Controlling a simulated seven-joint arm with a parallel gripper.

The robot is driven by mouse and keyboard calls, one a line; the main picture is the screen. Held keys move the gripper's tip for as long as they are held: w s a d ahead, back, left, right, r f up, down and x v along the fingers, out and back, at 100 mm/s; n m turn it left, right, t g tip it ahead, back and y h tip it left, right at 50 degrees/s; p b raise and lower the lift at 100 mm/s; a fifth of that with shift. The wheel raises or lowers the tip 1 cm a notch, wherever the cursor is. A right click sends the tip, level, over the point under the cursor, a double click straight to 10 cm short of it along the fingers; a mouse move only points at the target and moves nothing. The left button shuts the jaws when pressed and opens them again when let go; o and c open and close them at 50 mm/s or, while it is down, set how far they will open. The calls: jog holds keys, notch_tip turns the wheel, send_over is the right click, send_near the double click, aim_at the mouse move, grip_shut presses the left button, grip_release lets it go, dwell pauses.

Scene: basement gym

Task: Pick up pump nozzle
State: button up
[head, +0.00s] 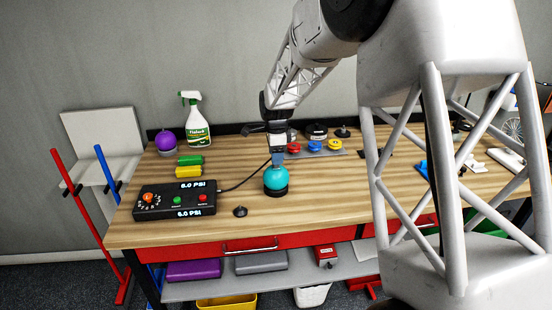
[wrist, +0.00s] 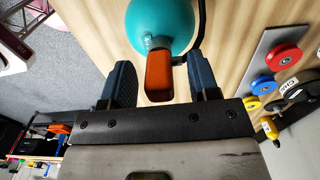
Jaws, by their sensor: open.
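The pump nozzle (wrist: 159,76) is an orange-brown block with a grey tip. In the wrist view it stands between the two blue fingers of my gripper (wrist: 163,82), with a visible gap on each side. Its tip meets the teal ball (wrist: 165,22), and a black hose (wrist: 199,30) runs beside it. In the head view my gripper (head: 277,156) points down just above the teal ball (head: 276,180) and hides the nozzle. The jaws are open. The black pump box (head: 165,212) with lit PSI displays sits to the left, its hose (head: 240,184) leading toward my gripper.
The wooden bench (head: 330,190) has bare room right of the ball. A small black knobbed piece (head: 240,211) lies in front. Green and yellow cylinders (head: 189,172), a purple ball (head: 165,140) and a spray bottle (head: 197,122) stand left. Coloured discs (head: 314,146) lie behind.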

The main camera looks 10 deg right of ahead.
jog(key=shift+f, duration=0.45)
grip_shut()
dwell(0.4)
jog(key=shift+r, duration=0.1)
jog(key=shift+r, duration=1.5)
jog(key=shift+s+r, duration=0.2)
jog(key=shift+s, duration=0.1)
jog(key=s+d+r, duration=0.1)
jog(key=s, duration=1.4)
jog(key=shift+s+r, duration=0.15)
jog(key=shift+r, duration=0.05)
